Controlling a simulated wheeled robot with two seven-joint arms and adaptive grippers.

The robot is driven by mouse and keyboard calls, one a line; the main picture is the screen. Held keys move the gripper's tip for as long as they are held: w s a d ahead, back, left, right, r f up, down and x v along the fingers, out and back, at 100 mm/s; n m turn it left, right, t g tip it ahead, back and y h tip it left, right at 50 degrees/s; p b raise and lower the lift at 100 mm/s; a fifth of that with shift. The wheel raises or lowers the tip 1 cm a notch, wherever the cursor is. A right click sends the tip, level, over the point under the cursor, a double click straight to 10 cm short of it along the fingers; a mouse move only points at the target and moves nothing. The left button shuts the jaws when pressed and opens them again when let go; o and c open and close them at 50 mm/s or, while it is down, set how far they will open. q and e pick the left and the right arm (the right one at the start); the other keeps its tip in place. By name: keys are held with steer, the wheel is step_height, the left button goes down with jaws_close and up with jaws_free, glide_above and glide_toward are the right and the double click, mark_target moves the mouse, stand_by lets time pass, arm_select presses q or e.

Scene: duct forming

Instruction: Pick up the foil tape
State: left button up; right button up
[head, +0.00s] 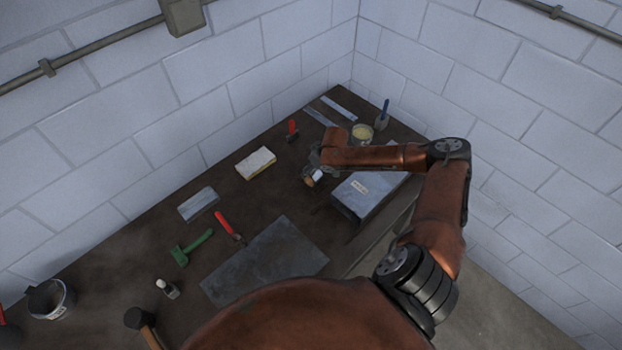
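My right arm reaches in from the right, and its small dark gripper (314,168) points down over the bench near the back right. A small white and brown item (315,177) shows right at the fingertips. It may be the foil tape, but it is too small to be sure, and I cannot tell whether the fingers are around it or only beside it. A round cream-topped item (363,132) stands behind the forearm and could also be a roll. My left gripper is not in view.
The dark bench (130,255) holds a grey box (362,195) just right of the gripper, a yellow-white block (256,163), a metal sheet (265,260), a green tool (190,246), a red-handled tool (229,227) and a bucket (50,299). Block walls close the back and right.

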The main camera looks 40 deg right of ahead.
steer(key=shift+x, duration=1.2)
steer(key=shift+p+x, duration=0.55)
steer(key=shift+x, duration=1.8)
steer(key=shift+w, duration=0.1)
steer(key=shift+d+r, duration=0.1)
steer(key=c, duration=1.4)
